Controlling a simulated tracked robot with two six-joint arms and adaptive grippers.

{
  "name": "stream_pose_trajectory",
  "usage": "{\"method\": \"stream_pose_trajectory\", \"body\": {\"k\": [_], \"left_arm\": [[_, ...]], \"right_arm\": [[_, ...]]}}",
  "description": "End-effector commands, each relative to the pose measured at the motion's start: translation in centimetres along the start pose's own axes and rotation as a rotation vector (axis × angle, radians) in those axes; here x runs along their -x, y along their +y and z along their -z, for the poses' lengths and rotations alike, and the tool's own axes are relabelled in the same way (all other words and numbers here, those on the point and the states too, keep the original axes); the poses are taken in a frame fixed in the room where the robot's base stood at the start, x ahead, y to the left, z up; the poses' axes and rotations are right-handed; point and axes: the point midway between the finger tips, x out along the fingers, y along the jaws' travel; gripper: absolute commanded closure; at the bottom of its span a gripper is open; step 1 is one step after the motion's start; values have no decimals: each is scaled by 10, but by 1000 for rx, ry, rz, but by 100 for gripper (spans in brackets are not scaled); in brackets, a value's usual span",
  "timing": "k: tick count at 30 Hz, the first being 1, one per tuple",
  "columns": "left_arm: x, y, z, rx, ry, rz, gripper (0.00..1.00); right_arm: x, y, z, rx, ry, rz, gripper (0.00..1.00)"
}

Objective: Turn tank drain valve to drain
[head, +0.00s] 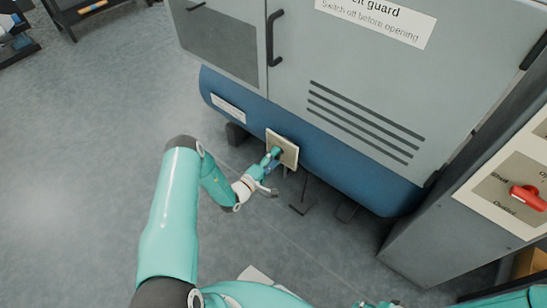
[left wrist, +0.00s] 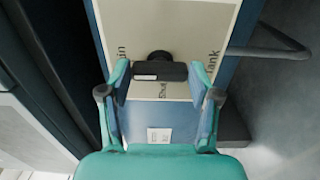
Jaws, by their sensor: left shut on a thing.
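The drain valve is on a cream label plate (head: 291,153) low on the blue tank (head: 335,160). In the left wrist view the valve handle (left wrist: 158,72) is a short dark bar lying across the picture in front of the plate (left wrist: 150,20). "Shut" is printed below it; words ending in "in" and "lank" are partly covered at left and right. My left gripper (head: 271,163) is at the plate, its fingers (left wrist: 158,80) shut on the handle's two ends. At the bottom edge of the head view only a teal sliver shows, perhaps my right gripper; its jaws are hidden.
A grey guarded cabinet (head: 365,70) with vents stands above the tank. A red switch (head: 528,197) is on a panel at the right. In the left wrist view a grey bent rod (left wrist: 275,45) sticks out right of the plate.

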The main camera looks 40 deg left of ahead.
Motion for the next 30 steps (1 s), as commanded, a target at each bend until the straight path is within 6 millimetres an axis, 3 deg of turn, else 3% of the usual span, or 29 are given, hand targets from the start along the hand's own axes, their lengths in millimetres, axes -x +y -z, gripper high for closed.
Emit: {"method": "stream_pose_trajectory", "body": {"k": [12,13,17,30], "left_arm": [[1,-5,-6,-3,-11,11,72],[1,-5,-6,-2,-12,11,33],[1,-4,-5,-3,-9,10,12],[7,-2,-1,-4,-2,5,12]], "right_arm": [[0,0,0,0,0,0,56],[0,0,0,0,0,0,56],[0,0,0,0,0,0,56],[1,0,0,0,0,0,56]]}}
